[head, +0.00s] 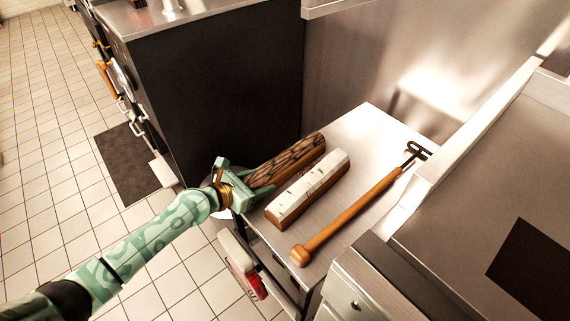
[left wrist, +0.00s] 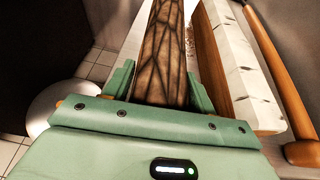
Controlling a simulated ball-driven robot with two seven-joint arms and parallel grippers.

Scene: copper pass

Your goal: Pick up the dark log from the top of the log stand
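The dark log (head: 290,159), brown with cracked bark, lies on the steel top (head: 365,125) of the stand, left of a pale birch log. My left gripper (head: 243,184) is at the dark log's near end. In the left wrist view the log (left wrist: 163,50) runs away from me between the two fingers of the left gripper (left wrist: 160,88). The fingers are close to its sides; whether both press on it cannot be told. The palm hides the log's near end. My right gripper is not in view.
The birch log (head: 309,188) lies close beside the right finger. A wooden-handled poker (head: 350,215) lies further right. A dark cabinet (head: 215,95) stands behind on the left, and a steel wall rises behind the stand. Tiled floor (head: 45,130) is open at the left.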

